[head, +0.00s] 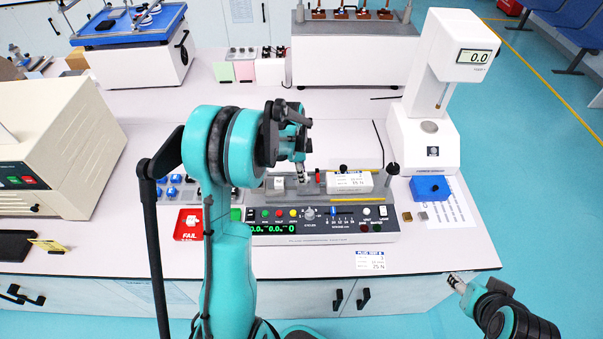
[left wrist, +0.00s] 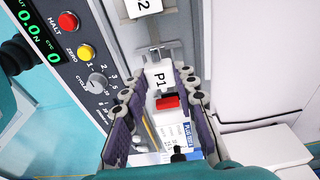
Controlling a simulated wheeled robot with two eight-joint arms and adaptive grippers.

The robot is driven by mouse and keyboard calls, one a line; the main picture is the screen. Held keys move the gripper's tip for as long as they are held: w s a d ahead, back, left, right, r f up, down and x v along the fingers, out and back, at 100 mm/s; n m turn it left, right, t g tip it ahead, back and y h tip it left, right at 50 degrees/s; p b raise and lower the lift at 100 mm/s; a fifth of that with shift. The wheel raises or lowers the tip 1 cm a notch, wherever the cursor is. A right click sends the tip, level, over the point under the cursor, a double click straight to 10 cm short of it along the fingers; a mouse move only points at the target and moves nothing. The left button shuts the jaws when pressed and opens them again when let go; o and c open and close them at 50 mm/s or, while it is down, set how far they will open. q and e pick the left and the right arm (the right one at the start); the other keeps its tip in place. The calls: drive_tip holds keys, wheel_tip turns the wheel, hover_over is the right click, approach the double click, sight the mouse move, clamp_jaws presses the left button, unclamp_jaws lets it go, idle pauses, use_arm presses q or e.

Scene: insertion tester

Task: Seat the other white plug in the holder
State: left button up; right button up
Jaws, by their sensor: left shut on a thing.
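In the left wrist view a white plug marked P1 (left wrist: 159,76) sits between the fingertips of my left gripper (left wrist: 163,85), which is shut on it. In the head view my left gripper (head: 301,178) points down over the grey bed of the tester (head: 320,225). A second white block (head: 279,183), its label ending in 2 in the left wrist view (left wrist: 146,6), stands on that bed to the left. A metal fitting (left wrist: 150,48) lies between P1 and this block. I cannot tell whether P1 touches it. My right gripper (head: 457,283) is off the table's front edge; its jaw state is unclear.
A red part (left wrist: 168,102) is just behind P1, near the white box (head: 350,181) on the tester. A red FAIL tray (head: 188,225) is left of the tester, and a blue block (head: 430,188) right. A tall white gauge stand (head: 425,130) rises behind it.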

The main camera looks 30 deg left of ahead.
use_arm(q)
drive_tip(key=shift+f, duration=0.15)
idle(0.3)
drive_tip(key=shift+f+b, duration=0.4)
drive_tip(key=shift+b, duration=0.05)
drive_tip(key=shift+f, duration=0.1)
idle(0.6)
drive_tip(key=shift+f+b, duration=0.25)
drive_tip(key=shift+b, duration=0.25)
drive_tip(key=shift+f+b, duration=0.35)
idle(0.6)
drive_tip(key=o, duration=1.1)
